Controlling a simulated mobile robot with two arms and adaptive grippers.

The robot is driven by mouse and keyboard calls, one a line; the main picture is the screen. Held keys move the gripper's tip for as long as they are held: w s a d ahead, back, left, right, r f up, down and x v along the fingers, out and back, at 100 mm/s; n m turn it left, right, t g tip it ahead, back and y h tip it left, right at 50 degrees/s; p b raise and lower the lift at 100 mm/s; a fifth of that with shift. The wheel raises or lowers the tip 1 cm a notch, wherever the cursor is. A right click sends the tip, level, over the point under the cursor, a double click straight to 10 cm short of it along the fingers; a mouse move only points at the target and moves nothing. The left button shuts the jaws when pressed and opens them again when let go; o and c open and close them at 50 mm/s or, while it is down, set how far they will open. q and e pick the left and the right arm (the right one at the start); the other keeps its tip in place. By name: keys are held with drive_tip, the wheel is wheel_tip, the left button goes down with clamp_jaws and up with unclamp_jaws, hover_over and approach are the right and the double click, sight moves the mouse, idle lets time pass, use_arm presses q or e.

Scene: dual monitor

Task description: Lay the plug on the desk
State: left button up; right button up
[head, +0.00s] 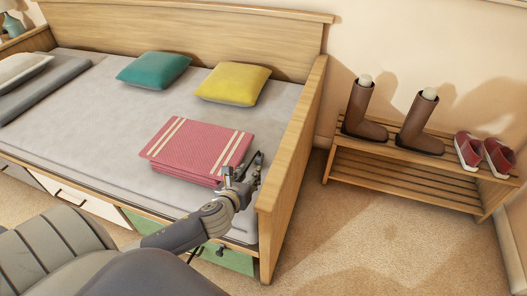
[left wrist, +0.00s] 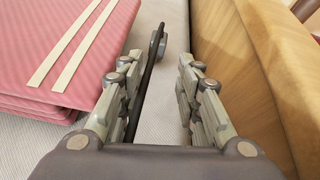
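A dark grey, rounded piece that looks like the plug (left wrist: 157,42) is just beyond my left fingertips in the left wrist view. A thin black cord or bar runs from it down beside the left finger. My left gripper (left wrist: 160,62) has its fingers apart, with the grey bed surface showing between them. In the head view, my left gripper (head: 243,168) is over the right end of the bed, beside the folded pink blanket (head: 198,146). Whether the plug touches the bed or a finger, I cannot tell. No desk is in view. My right gripper is not in view.
The wooden bed end (head: 290,150) rises close to the right of the gripper. A teal pillow (head: 153,69) and a yellow pillow (head: 233,83) lie farther back. A shoe rack (head: 410,178) with boots and red shoes stands right. The floor between is clear.

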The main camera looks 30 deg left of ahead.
sight(259, 157)
use_arm(q)
drive_tip(key=shift+w+a+m, duration=0.25)
drive_tip(key=shift+w+m, duration=0.2)
drive_tip(key=shift+w, duration=0.05)
drive_tip(key=shift+w+a+m, duration=0.25)
drive_tip(key=shift+w+m, duration=0.2)
drive_tip(key=b+x, duration=0.1)
drive_tip(key=x, duration=0.3)
drive_tip(key=shift+w+b, duration=0.3)
drive_tip(key=shift+w, duration=0.05)
drive_tip(key=shift+w+a+f, duration=0.1)
drive_tip(key=shift+w+f, duration=0.05)
drive_tip(key=shift+w, duration=0.25)
drive_tip(key=shift+b+x, duration=0.55)
drive_tip(key=shift+x, duration=0.25)
drive_tip(key=b+x, duration=0.1)
drive_tip(key=x, duration=0.1)
drive_tip(key=shift+w+a, duration=0.15)
drive_tip(key=shift+w, duration=0.4)
clamp_jaws()
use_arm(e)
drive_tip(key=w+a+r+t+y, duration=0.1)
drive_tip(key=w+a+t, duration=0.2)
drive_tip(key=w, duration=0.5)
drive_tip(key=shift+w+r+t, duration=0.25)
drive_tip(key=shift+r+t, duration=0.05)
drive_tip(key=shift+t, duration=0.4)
